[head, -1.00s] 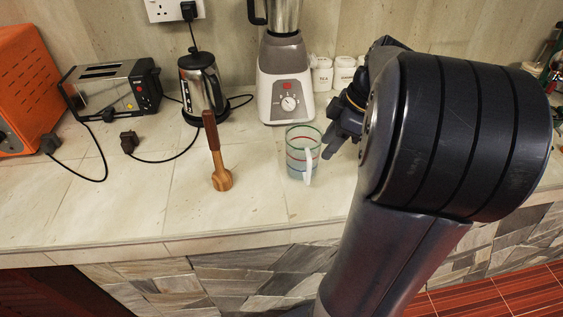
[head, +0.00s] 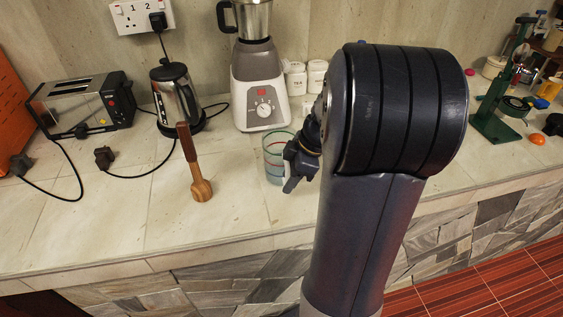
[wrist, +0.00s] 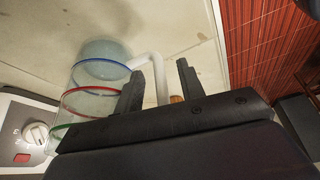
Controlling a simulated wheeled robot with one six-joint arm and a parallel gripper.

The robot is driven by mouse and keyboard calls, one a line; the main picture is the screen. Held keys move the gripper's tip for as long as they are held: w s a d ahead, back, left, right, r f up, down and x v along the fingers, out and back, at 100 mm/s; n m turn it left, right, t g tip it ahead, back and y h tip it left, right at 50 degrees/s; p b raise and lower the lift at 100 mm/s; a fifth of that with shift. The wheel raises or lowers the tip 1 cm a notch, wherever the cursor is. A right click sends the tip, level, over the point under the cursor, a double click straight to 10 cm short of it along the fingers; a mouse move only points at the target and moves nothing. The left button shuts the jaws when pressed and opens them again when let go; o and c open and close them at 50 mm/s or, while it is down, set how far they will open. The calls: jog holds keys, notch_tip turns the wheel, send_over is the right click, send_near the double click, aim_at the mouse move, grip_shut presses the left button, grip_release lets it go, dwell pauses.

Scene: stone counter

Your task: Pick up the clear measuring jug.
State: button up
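The clear measuring jug (head: 275,148) stands upright on the counter in front of the blender, with green, red and blue bands. In the wrist view the jug (wrist: 85,85) is at the left, its white handle (wrist: 157,70) reaching between my fingers. My gripper (head: 291,176) is at the jug's right side in the head view and hides the handle there. In the wrist view my gripper (wrist: 159,77) is open, one finger on each side of the handle, with gaps visible between handle and fingers.
A wooden masher (head: 194,165) stands left of the jug. The blender (head: 259,85) is behind it, with white canisters (head: 307,77) to its right. A kettle (head: 177,97) and toaster (head: 85,105) are farther left. A green stand (head: 496,125) is far right.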

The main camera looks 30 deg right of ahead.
grip_shut()
jog(key=shift+r, duration=0.2)
dwell(0.6)
